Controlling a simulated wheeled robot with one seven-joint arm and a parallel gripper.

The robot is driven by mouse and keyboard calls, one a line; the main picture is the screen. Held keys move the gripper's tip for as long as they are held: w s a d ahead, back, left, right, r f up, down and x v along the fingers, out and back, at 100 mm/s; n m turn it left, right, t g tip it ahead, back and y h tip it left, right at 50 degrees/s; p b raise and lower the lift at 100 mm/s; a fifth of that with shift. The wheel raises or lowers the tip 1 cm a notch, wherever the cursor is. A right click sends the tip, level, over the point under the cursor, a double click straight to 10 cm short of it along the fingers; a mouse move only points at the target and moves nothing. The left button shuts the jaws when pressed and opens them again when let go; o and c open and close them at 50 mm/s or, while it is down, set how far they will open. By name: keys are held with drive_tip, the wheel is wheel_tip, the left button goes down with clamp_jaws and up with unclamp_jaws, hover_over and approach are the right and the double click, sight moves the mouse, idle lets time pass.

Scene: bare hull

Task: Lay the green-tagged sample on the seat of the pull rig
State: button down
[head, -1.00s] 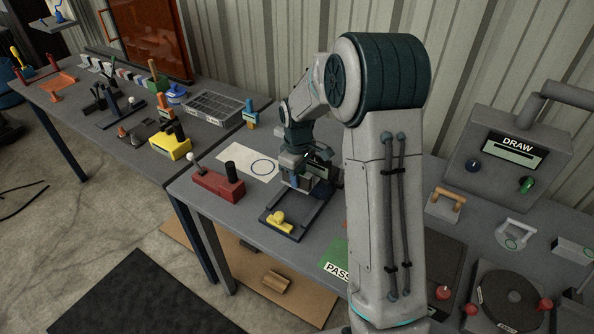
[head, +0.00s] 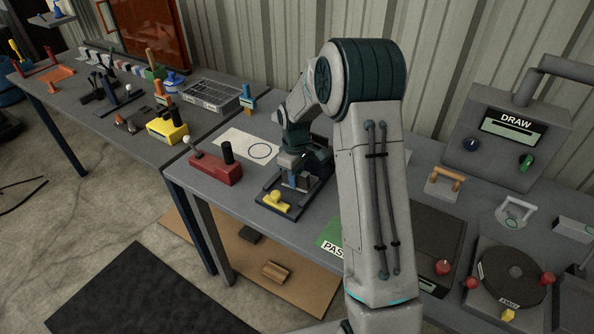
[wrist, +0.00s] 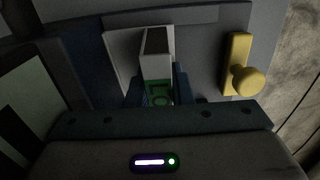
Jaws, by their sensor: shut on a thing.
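My gripper (head: 298,180) is low over the far part of the dark blue rig (head: 268,204), which has a yellow knobbed clamp (head: 274,201) at its near end. In the wrist view my blue fingers (wrist: 158,92) are shut on the sample, a pale block with a dark face (wrist: 156,66) and a green tag (wrist: 160,97). A pale flat plate (wrist: 121,52), apparently the seat, shows behind the sample. The yellow clamp (wrist: 240,70) is to the right, clear of the fingers. I cannot tell whether the sample touches the seat.
A red fixture (head: 213,168) with a black post and white-knobbed lever stands left of the rig. A green PASS mat (head: 331,236) is to the right, partly hidden by my arm.

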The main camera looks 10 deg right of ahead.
drive_tip(key=shift+w+a+f, duration=0.15)
drive_tip(key=shift+w+f, duration=0.45)
drive_tip(key=shift+w, duration=0.05)
drive_tip(key=shift+a, duration=0.1)
drive_tip(key=shift+d+r, duration=0.25)
drive_tip(key=shift+r, duration=0.05)
drive_tip(key=c, duration=1.2)
unclamp_jaws()
drive_tip(key=shift+s+d+r, duration=0.1)
drive_tip(key=shift+s+r, duration=0.05)
drive_tip(key=shift+r, duration=0.05)
wheel_tip(320, 180, up, 14)
drive_tip(key=b, duration=0.1)
drive_tip(key=shift+b, duration=0.3)
drive_tip(key=shift+s+a+f, duration=0.1)
drive_tip(key=shift+a+f, duration=0.05)
drive_tip(key=shift+a, duration=0.05)
